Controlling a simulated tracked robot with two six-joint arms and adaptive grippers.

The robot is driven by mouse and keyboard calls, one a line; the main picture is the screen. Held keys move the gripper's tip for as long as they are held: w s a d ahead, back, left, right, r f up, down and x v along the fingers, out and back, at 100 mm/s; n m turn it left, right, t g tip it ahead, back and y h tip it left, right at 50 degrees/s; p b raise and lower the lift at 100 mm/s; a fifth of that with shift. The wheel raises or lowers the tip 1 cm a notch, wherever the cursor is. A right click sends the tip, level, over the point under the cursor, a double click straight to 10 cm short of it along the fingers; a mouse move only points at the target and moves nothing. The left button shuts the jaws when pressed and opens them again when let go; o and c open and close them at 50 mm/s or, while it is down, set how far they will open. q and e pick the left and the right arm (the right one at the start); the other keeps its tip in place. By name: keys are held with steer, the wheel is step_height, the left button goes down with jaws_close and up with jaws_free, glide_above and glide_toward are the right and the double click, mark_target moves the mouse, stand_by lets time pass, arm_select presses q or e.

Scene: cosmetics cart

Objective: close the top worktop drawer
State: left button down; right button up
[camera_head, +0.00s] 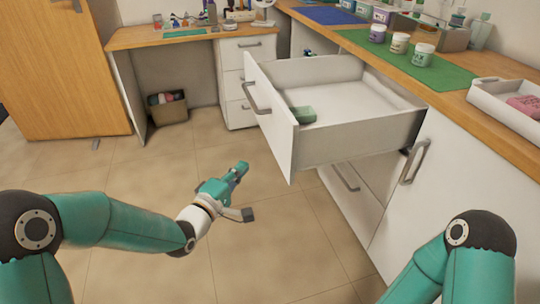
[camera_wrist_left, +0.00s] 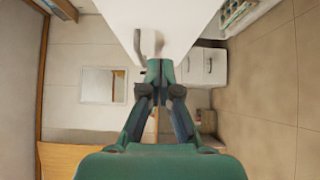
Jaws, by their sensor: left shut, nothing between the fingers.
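The top worktop drawer (camera_head: 330,100) is white and pulled far out from under the wooden worktop (camera_head: 440,95). Its front panel (camera_head: 272,115) faces left and carries a metal bar handle (camera_head: 257,98). A green block (camera_head: 304,115) lies inside, near the front. My left gripper (camera_head: 242,167) is shut and empty, in front of the drawer panel and apart from it, at about the height of its lower edge in the picture. In the left wrist view the closed fingertips (camera_wrist_left: 160,66) point toward a white panel (camera_wrist_left: 175,25). My right gripper is not in view; only my right arm shows.
Lower drawers and a door with a handle (camera_head: 416,160) are below the worktop. Jars (camera_head: 399,43) stand on a green mat (camera_head: 440,72), beside a white tray (camera_head: 505,105). A desk with drawers (camera_head: 250,80) is behind. The tiled floor on the left is clear.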

arm_select(q)
glide_toward(279, 140)
steer(key=w, duration=0.4)
steer(key=shift+w+d+r, duration=0.1)
steer(key=shift+w+d, duration=0.2)
steer(key=shift+d, duration=0.4)
steer(key=shift+w+d, duration=0.35)
steer(key=shift+d, duration=0.4)
